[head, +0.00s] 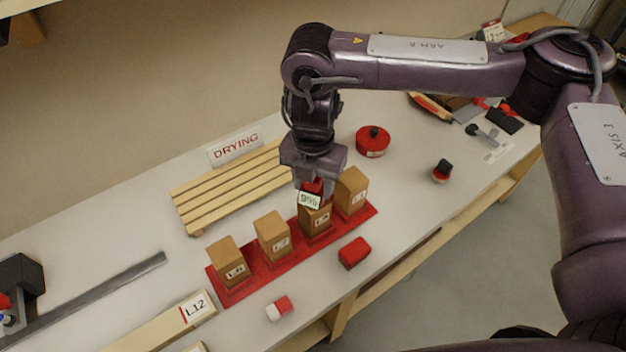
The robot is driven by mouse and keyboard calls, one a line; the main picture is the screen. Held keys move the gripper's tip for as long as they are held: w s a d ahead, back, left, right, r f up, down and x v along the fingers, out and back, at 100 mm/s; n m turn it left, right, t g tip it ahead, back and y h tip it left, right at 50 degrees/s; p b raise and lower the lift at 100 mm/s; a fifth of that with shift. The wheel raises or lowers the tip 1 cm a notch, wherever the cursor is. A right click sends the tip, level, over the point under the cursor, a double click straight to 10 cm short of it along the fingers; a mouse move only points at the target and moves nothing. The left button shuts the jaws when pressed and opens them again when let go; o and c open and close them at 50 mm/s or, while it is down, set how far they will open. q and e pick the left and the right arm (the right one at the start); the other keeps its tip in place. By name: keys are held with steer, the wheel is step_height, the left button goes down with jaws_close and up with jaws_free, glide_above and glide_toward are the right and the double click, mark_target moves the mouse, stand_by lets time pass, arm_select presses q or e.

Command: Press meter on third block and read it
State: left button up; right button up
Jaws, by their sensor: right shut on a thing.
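Several wooden blocks stand upright in a row on a red strip (240,290). The third block from the left (316,221) has a white label on its front. My right gripper (314,180) is above this block, pointing down, and is shut on a red meter (311,187). The meter's pale display (310,200) faces the camera and shows dark digits, too small to read surely. The meter is at the top of the third block and seems to meet it; the contact itself is hidden. My left gripper is not in view.
A slatted wooden rack (225,193) and a DRYING sign (236,148) are behind the blocks. A red round tin (372,142), a red block (354,253) and a red-and-white piece (279,308) lie nearby. A metal bar (100,292) lies left. The bench right of the row is mostly clear.

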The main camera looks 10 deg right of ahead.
steer(key=shift+f, duration=0.35)
steer(key=shift+s+f, duration=0.1)
stand_by(1.4)
step_height(320, 180, up, 7)
steer(key=p, duration=0.7)
stand_by(0.5)
